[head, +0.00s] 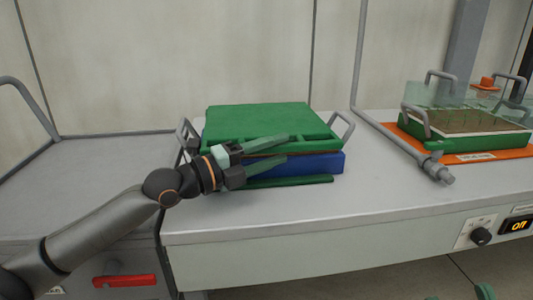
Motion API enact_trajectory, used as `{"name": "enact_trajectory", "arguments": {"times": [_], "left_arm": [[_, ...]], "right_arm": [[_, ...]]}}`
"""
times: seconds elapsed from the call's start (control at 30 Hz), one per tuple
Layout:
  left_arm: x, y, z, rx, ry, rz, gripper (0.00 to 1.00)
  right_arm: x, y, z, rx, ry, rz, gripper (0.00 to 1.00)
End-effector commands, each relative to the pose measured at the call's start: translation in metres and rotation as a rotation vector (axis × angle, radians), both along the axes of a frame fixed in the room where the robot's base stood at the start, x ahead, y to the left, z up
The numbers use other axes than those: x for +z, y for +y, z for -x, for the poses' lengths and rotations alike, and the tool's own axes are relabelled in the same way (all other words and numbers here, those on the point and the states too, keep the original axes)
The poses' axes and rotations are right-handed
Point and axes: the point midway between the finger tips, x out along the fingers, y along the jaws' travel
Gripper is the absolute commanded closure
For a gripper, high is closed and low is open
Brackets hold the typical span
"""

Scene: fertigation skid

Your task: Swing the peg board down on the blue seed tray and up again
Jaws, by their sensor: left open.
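The green peg board (262,118) lies over the blue seed tray (318,162), with a thin brown strip showing between them at the front right. Grey looped handles (344,124) stick up at the tray's left and right ends. My left gripper (286,149) reaches in from the left at the front of the board. Its two green fingers are apart, one above the other, in front of the board's front edge and the tray. I cannot tell whether they touch the board. The tray's left front is hidden behind the gripper. My right gripper is not in view.
A dark green strip (290,181) lies along the tray's front. At the right, a green tray of brown soil (470,128) sits on an orange mat (450,158), beside a grey pipe frame (405,148). The grey bench top (390,205) is clear in front.

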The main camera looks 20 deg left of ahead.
Motion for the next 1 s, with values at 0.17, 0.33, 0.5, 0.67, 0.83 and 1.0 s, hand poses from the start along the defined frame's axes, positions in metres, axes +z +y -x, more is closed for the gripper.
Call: {"name": "enact_trajectory", "arguments": {"times": [0.17,0.33,0.5,0.67,0.83,1.0], "left_arm": [[0.0,0.008,0.008,0.002,-0.002,-0.002,0.5],[-0.003,0.023,0.024,0.003,-0.001,-0.006,0.5],[-0.008,0.038,0.04,0.003,-0.001,-0.003,0.5],[-0.01,0.05,0.053,0.003,-0.001,-0.003,0.5],[-0.015,0.062,0.066,0.005,0.002,-0.001,0.5],[-0.009,0.07,0.076,0.002,0.006,0.001,0.5]], "right_arm": [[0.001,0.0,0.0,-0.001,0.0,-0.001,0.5],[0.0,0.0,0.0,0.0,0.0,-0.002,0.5],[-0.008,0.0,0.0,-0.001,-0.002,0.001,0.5],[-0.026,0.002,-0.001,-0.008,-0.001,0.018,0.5],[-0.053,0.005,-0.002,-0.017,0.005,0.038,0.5],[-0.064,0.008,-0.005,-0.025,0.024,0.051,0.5]]}}
